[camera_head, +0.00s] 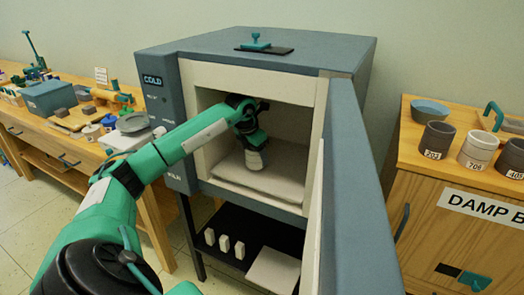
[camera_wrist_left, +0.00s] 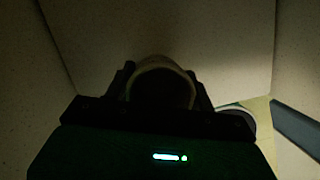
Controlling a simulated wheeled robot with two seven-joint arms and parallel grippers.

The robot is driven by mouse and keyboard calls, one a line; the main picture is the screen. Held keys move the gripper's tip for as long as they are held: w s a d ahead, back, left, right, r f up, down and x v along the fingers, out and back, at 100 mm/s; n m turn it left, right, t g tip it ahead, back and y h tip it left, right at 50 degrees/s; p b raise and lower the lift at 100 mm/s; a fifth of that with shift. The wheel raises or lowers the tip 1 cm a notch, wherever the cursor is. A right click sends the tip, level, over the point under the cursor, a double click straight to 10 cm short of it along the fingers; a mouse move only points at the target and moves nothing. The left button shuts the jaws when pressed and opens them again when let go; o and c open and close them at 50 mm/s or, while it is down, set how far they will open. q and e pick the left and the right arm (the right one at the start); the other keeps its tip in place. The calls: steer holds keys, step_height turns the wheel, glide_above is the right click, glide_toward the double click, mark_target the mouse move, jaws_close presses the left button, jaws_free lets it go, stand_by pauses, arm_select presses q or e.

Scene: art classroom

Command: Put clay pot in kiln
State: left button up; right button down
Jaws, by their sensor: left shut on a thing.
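The kiln (camera_head: 262,50) is a blue-grey box on legs with a pale chamber, and its door (camera_head: 357,190) stands open to the right. My left arm reaches into the chamber. My left gripper (camera_head: 255,143) is inside, pointing down and shut on a pale clay pot (camera_head: 254,161). The pot is just above or on the pale kiln shelf (camera_head: 270,184); I cannot tell whether it touches. In the left wrist view the round rim of the pot (camera_wrist_left: 163,64) shows between the dark fingers. My right gripper is not in view.
On the right, a wooden damp box cabinet (camera_head: 440,190) carries several numbered pots (camera_head: 437,140) and a blue bowl (camera_head: 430,110). A wooden workbench (camera_head: 75,140) with tools stands at the left. White posts (camera_head: 224,242) stand on the rack under the kiln.

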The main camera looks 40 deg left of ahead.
arm_select(q)
steer(key=shift+w, duration=0.3)
steer(key=w, duration=0.1)
steer(key=w+a, duration=0.1)
steer(key=w, duration=0.1)
steer(key=shift+w, duration=0.15)
steer(key=shift+f, duration=0.75)
steer(key=shift+s+a, duration=0.1)
steer(key=shift+s, duration=0.1)
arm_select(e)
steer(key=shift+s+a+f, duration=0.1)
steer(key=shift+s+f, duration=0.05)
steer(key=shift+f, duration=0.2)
arm_select(q)
steer(key=shift+f, duration=0.1)
steer(key=o, duration=1)
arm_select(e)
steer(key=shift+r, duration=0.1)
arm_select(q)
steer(key=shift+o, duration=0.2)
